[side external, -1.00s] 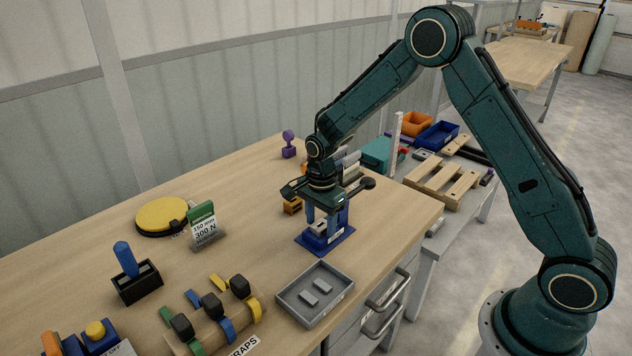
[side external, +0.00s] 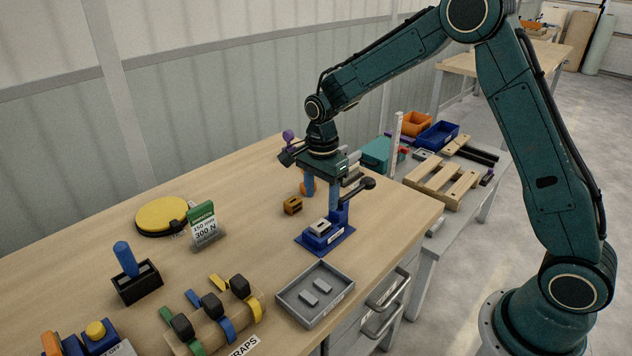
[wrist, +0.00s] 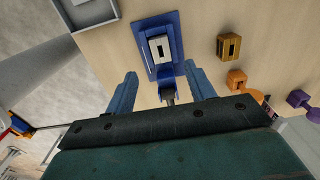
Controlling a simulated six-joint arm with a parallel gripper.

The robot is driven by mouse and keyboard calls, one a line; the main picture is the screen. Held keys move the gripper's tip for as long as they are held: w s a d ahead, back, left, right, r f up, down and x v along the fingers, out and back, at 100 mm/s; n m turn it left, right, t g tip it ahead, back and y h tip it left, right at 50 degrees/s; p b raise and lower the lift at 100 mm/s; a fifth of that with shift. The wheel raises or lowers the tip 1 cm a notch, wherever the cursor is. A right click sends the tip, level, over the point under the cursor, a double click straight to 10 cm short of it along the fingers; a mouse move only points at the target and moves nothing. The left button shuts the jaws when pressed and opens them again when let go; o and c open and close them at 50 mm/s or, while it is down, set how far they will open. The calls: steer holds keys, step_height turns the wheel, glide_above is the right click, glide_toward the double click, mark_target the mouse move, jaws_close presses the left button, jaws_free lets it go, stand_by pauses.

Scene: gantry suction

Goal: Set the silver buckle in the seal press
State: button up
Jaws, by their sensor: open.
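The silver buckle (side external: 319,227) lies flat on the base of the blue seal press (side external: 327,240). In the wrist view the buckle (wrist: 159,48) is a pale block with a dark slot, within the outline of the blue press (wrist: 143,30). The press has a lever with a black knob (side external: 368,183) to the right. My gripper (side external: 321,198) is open and empty above the press, clear of the buckle. In the wrist view my gripper's fingers (wrist: 160,70) are spread wide with nothing between them.
A brass slotted block (side external: 292,205) sits left of the press. A grey tray (side external: 283,297) with two small grey pieces is in front. A strap holder (side external: 210,325), a green-topped sign (side external: 203,225) and a yellow disc (side external: 163,216) stand further left. Bare tabletop lies between.

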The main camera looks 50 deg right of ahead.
steer(key=shift+r, duration=2.9)
steer(key=s+r+n+t, duration=0.3)
steer(key=s+r+n, duration=0.5)
steer(key=s+r, duration=0.45)
steer(key=s+n+t, duration=0.2)
steer(key=s+n, duration=0.8)
steer(key=s, duration=0.6)
steer(key=shift+s+t, duration=0.3)
steer(key=shift+s, duration=0.05)
